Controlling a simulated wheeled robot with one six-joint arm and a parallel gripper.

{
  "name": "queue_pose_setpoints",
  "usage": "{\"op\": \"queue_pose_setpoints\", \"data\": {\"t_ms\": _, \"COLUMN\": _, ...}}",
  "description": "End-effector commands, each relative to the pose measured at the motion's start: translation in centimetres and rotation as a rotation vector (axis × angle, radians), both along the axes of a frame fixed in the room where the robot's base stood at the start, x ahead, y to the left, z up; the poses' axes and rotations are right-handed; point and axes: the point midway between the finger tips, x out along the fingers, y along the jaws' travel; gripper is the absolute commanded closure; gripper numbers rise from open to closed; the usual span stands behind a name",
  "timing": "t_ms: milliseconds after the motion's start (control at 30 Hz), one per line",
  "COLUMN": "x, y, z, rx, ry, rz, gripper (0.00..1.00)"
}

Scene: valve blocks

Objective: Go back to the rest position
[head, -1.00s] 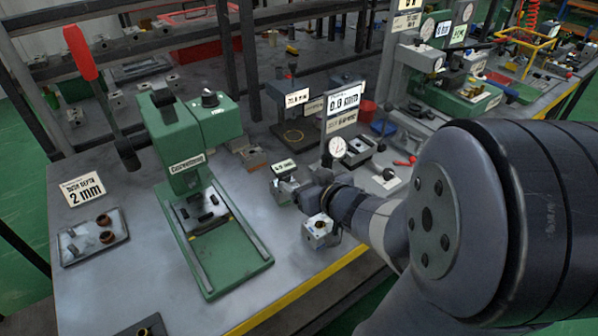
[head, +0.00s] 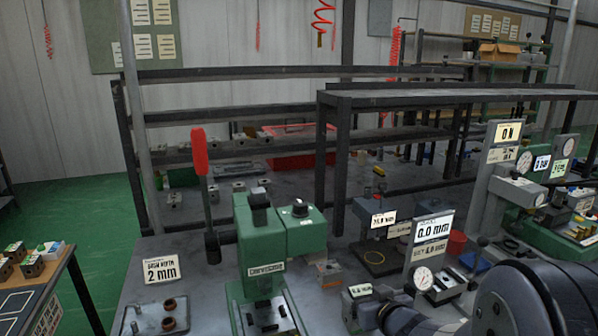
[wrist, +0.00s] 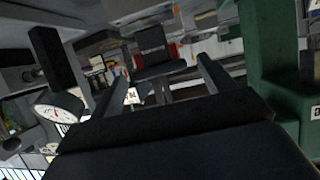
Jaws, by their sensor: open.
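My gripper (wrist: 162,70) shows in the wrist view with its two fingers apart and nothing seen between them. Beyond the fingers, farther off, are a dark block (wrist: 154,48) and blurred bench items. The fingers cannot be made out there.
The green press (head: 262,245) with its red-handled lever (head: 199,152) stands left of my wrist. A dial gauge (head: 423,279) under the 0.0 mm display (head: 433,228) stands close on the right. The press column (wrist: 268,55) and gauge (wrist: 58,112) flank the fingers in the wrist view.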

Motion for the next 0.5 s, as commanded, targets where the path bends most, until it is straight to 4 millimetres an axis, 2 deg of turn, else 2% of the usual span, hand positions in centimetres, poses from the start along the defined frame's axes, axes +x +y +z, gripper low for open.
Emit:
{"op": "queue_pose_setpoints", "data": {"t_ms": 100, "x": 1.9, "y": 0.5, "z": -1.0, "rx": 0.001, "ry": 0.001, "rz": 0.001, "gripper": 0.22}}
{"op": "queue_pose_setpoints", "data": {"t_ms": 200, "x": 2.8, "y": 0.7, "z": -2.0, "rx": 0.001, "ry": 0.001, "rz": 0.001, "gripper": 0.22}}
{"op": "queue_pose_setpoints", "data": {"t_ms": 300, "x": 2.7, "y": 0.6, "z": 0.1, "rx": 0.0, "ry": -0.003, "rz": -0.001, "gripper": 0.22}}
{"op": "queue_pose_setpoints", "data": {"t_ms": 500, "x": 2.6, "y": 0.6, "z": 0.7, "rx": 0.001, "ry": -0.001, "rz": 0.0, "gripper": 0.22}}
